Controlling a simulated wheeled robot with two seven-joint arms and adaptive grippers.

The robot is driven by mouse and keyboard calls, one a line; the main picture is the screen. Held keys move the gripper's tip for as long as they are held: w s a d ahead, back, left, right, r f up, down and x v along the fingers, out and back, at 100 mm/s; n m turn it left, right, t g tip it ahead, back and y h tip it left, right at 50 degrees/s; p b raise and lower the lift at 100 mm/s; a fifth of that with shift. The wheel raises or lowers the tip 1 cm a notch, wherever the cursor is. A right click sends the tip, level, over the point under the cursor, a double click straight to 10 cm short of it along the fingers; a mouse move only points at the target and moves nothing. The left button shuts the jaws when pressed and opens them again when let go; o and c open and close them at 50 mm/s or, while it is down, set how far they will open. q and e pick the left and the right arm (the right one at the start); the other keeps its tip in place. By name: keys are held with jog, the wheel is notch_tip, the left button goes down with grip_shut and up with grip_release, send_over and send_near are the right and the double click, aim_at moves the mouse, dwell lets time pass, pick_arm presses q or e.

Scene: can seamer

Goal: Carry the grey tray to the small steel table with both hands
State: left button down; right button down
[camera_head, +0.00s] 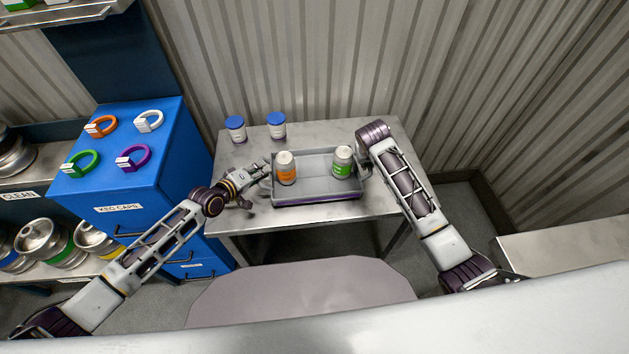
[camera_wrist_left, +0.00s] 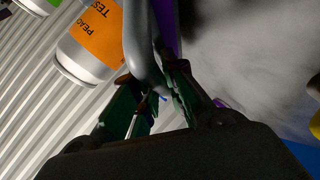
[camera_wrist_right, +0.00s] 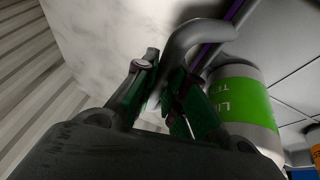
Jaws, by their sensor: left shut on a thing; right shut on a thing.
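The grey tray (camera_head: 316,185) is at the small steel table (camera_head: 236,215), over its front middle part; I cannot tell whether it rests on the top or hovers just above it. An orange-labelled can (camera_head: 286,168) and a green-labelled can (camera_head: 343,162) stand upright in it. My left gripper (camera_head: 262,176) is shut on the tray's left handle, which shows between the fingers in the left wrist view (camera_wrist_left: 146,50). My right gripper (camera_head: 364,170) is shut on the right handle, seen in the right wrist view (camera_wrist_right: 190,45). The right fingertips are partly hidden in the head view.
A blue cabinet (camera_head: 140,170) with several coloured rings stands left of the table. A corrugated wall is behind. Another steel surface (camera_head: 565,248) is at the right. The table's back right is clear.

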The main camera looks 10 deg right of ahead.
pick_arm(q)
jog(key=shift+f+b, duration=0.65)
pick_arm(e)
jog(key=shift+f, duration=0.65)
pick_arm(q)
jog(key=c, duration=1.5)
grip_release()
pick_arm(e)
jog(key=c, duration=1.5)
grip_release()
pick_arm(q)
jog(key=shift+o, duration=0.2)
jog(key=shift+s+a, duration=0.1)
jog(key=v, duration=1.1)
jog(key=shift+s+a+r, duration=0.15)
jog(key=shift+s+r, duration=0.05)
pick_arm(e)
jog(key=shift+r, duration=0.1)
jog(key=shift+v, duration=5.9)
